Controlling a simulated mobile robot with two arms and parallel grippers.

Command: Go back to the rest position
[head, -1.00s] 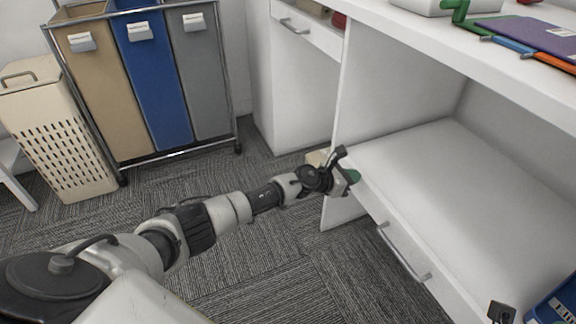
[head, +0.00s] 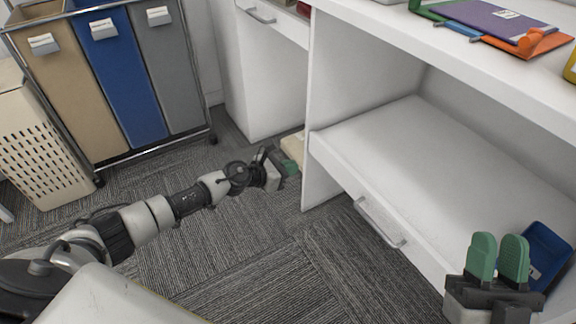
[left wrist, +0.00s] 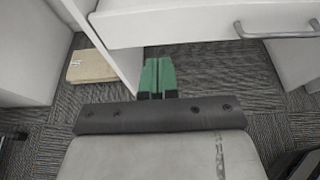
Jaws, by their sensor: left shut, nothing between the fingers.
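My left gripper (head: 290,167) is at the end of the arm stretched over the carpet, beside the end panel of the white desk unit. In the left wrist view its green fingers (left wrist: 158,76) are together with nothing between them. My right gripper (head: 498,258) shows at the lower right, its two green fingers pointing up in front of the white shelf.
The white desk unit (head: 440,140) with its shelf and drawer fills the right side. A beige box (left wrist: 90,66) lies on the floor by its panel. A blue container (head: 548,250) sits at the right. Sorting bins (head: 120,90) and a basket (head: 35,140) stand at left. Middle carpet is clear.

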